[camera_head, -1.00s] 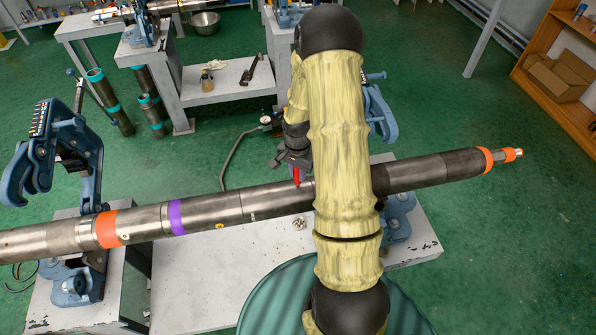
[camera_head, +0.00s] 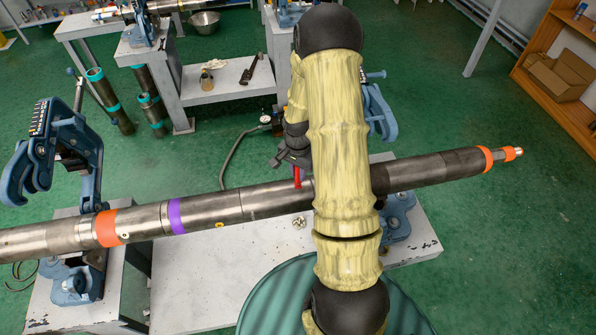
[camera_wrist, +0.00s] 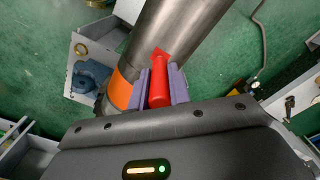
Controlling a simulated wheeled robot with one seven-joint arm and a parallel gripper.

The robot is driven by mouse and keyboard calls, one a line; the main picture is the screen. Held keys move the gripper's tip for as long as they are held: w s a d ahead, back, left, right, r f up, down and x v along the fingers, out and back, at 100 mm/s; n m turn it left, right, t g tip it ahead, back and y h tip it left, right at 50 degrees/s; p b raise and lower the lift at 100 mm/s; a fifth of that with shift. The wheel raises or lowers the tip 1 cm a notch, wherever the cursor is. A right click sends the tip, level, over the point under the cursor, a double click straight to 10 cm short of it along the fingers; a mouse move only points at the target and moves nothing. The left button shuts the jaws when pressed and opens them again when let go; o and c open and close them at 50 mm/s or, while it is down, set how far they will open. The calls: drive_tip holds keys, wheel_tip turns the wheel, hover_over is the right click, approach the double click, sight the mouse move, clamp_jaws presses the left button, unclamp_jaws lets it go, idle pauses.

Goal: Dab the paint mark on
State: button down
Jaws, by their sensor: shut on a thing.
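A long grey steel pipe (camera_head: 260,201) lies across the vises, with orange and purple bands and a small yellow mark (camera_head: 219,225) on its side. My gripper (camera_head: 294,166) is at the far side of the pipe, just left of my arm. It is shut on a red paint marker (camera_head: 297,180), which overlaps the pipe's upper edge in the head view. In the wrist view the red marker (camera_wrist: 160,88) sits between two purple-grey fingers, in front of the pipe (camera_wrist: 178,38) and an orange band (camera_wrist: 121,88). I cannot tell whether its tip touches the pipe. My arm hides part of the pipe.
A blue vise (camera_head: 62,160) stands open at left. Another vise (camera_head: 397,214) is partly behind my arm at right. A teal drum (camera_head: 270,300) is at the near edge. A back bench (camera_head: 215,83) holds tools; a wooden shelf (camera_head: 545,80) stands far right.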

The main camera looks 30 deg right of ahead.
drive_tip(key=shift+r+p, duration=2.5)
drive_tip(key=shift+r, duration=1)
